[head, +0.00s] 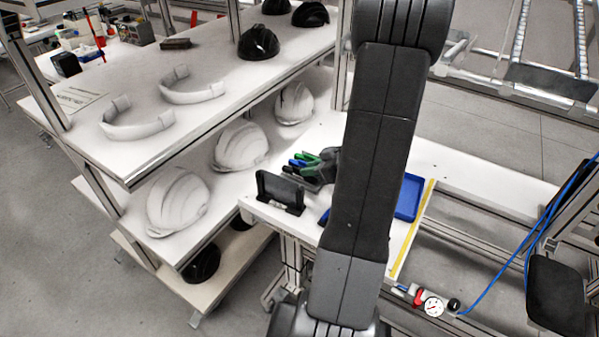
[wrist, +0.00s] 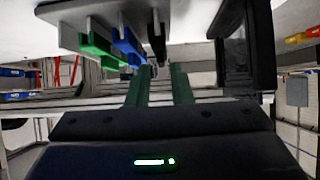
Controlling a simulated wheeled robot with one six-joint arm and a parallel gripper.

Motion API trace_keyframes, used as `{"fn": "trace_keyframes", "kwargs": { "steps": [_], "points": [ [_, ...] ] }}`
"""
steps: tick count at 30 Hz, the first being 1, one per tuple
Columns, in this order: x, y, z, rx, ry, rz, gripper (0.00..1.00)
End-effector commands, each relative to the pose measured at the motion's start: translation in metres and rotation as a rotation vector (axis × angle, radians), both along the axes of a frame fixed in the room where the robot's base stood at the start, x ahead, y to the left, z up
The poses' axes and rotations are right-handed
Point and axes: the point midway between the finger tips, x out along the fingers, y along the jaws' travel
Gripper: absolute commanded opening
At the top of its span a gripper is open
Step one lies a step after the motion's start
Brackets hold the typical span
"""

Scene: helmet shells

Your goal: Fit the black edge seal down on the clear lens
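The clear lens and the black edge seal cannot be made out for certain in either view. A dark upright panel in a black stand (head: 280,190) sits at the left end of the white worktable; I cannot tell whether it holds the lens or seal. A black upright frame also shows at the right in the wrist view (wrist: 245,50). My gripper (wrist: 160,82) shows two dark green fingers apart, with nothing seen held between them.
Grey, green, blue and black parts (head: 310,166) stand close behind the stand on the worktable (head: 350,130). A blue tray (head: 408,196) lies partly behind my arm. The shelf (head: 150,155) at left carries helmets and white bands. A gauge (head: 433,306) sits off the table's front edge.

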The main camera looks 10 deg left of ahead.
Motion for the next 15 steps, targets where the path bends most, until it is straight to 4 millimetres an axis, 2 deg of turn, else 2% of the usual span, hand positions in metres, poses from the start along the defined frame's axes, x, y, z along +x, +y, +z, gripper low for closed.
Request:
{"fn": "trace_keyframes", "kwargs": {
  "steps": [9, 15],
  "points": [
    [0.009, 0.033, -0.018, 0.001, 0.005, 0.002, 0.2],
    [0.013, 0.039, -0.024, -0.001, 0.001, -0.001, 0.2]
  ]
}}
